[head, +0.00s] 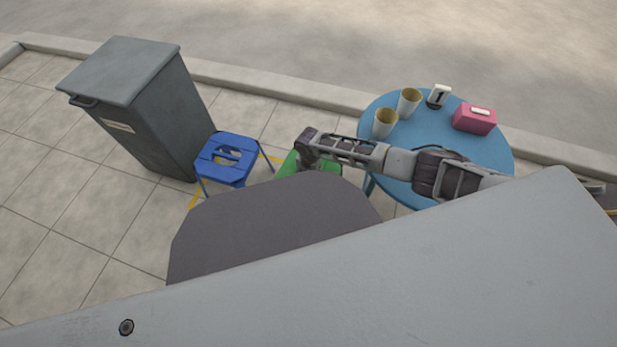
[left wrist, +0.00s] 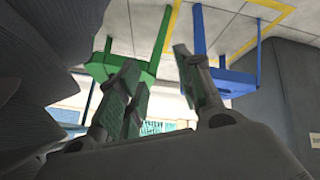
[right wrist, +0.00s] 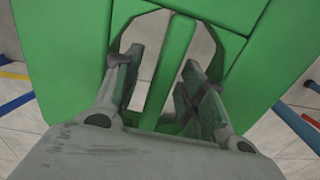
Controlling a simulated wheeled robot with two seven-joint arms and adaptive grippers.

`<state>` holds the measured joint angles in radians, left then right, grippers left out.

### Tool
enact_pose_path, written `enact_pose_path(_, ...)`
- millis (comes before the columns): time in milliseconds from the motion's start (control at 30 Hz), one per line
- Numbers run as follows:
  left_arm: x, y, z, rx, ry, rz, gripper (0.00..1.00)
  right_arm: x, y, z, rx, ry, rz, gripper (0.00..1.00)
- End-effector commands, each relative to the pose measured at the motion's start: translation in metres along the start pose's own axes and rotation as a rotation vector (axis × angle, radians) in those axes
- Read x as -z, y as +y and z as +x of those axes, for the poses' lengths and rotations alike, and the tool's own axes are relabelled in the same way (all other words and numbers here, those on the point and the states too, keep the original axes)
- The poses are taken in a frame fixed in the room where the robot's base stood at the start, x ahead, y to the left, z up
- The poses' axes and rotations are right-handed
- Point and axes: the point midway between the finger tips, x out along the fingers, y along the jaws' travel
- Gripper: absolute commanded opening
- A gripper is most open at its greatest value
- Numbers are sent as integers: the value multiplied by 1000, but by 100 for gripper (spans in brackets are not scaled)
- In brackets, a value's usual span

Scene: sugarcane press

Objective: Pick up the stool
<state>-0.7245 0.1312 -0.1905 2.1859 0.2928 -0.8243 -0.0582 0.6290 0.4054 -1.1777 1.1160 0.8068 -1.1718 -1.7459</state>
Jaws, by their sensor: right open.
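A green stool (head: 290,163) stands on the pavement, partly hidden behind my right arm and my own body. A blue stool (head: 227,158) with a slotted seat stands left of it. My right gripper (right wrist: 163,62) is open at the green stool's seat (right wrist: 64,45). Its fingers lie on either side of the seat's middle bar (right wrist: 171,60); contact cannot be told. My left gripper (left wrist: 157,82) is open and empty. The left wrist view looks upside down toward the green stool (left wrist: 130,68) and blue stool (left wrist: 235,82). The head view does not show my left gripper.
A round blue table (head: 432,130) stands right of the stools, under my right arm. It holds two cups (head: 385,122), a small black-and-white item (head: 438,96) and a pink box (head: 474,120). A grey bin (head: 150,110) stands behind the blue stool at left. Pavement at far left is clear.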

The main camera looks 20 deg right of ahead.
Motion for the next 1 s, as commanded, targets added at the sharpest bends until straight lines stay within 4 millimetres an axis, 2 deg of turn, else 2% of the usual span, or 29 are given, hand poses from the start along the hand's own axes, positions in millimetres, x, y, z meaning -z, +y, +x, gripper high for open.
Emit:
enact_pose_path(133, 6, 1, 0, -1, 10, 1, 36, 0, 0, 0, 0, 0, 0, 41)
enact_pose_path(467, 9, 1, -1, -1, 16, 2, 36, 0, 0, 0, 0, 0, 0, 0)
enact_pose_path(1000, -4, 1, 0, -1, -6, -6, 36, 0, 1, -2, -2, 0, 0, 0)
